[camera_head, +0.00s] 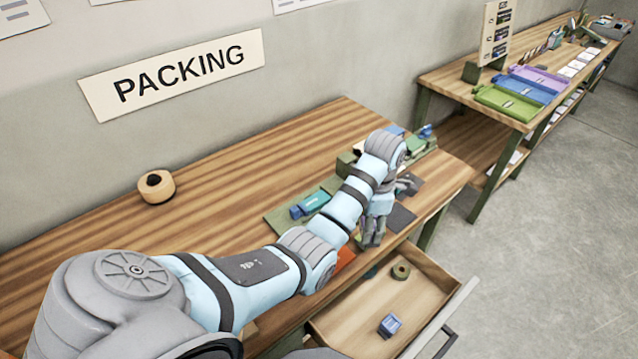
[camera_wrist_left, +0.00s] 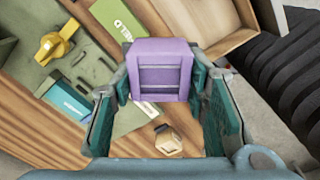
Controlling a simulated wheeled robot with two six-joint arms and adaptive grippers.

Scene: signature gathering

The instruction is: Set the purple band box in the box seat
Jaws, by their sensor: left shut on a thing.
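My left gripper (camera_head: 374,238) is over the front of the packing table, right of its middle. In the left wrist view its fingers (camera_wrist_left: 168,85) are shut on the purple band box (camera_wrist_left: 160,68), a purple block with dark grooves on its face. I cannot tell which part is the box seat. My right gripper is not in view.
An open drawer (camera_head: 350,318) juts out in front, holding a blue box (camera_head: 390,325) and a small roll (camera_head: 401,271). A green board with a teal item (camera_head: 311,203) lies left of the gripper. The table's left half is mostly clear.

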